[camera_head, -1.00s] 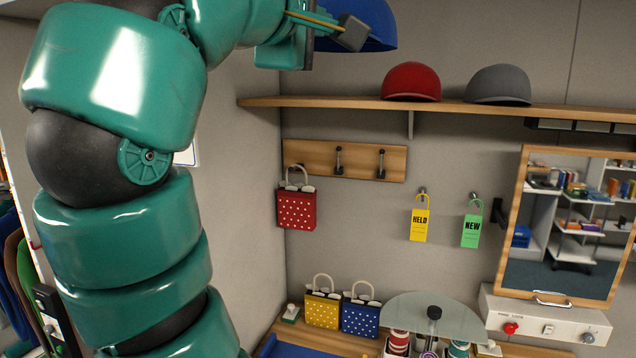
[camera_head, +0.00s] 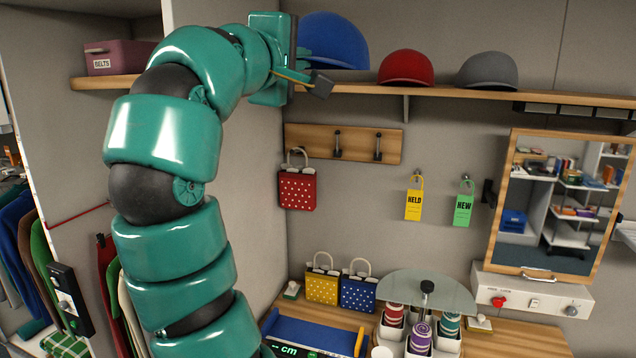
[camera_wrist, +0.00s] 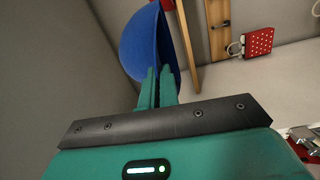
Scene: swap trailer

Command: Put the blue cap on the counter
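The blue cap (camera_head: 335,42) is at the left end of the wall shelf, left of the red cap, in the head view. Its lower edge looks slightly above the shelf. In the wrist view the blue cap (camera_wrist: 142,42) hangs at my fingertips, its open side facing right. My gripper (camera_wrist: 156,76) appears closed on its rim, with the two fingers close together; the exact contact is partly hidden. The wooden counter (camera_head: 515,342) is at the bottom right, below the mirror.
A red cap (camera_head: 406,69) and a grey cap (camera_head: 487,71) sit on the shelf (camera_head: 440,94). The counter holds yellow and blue bags (camera_head: 322,287), a blue tray (camera_head: 310,335) and a rack of rolls (camera_head: 420,340) under a glass disc. A mirror (camera_head: 550,200) stands right. Bare counter shows front right.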

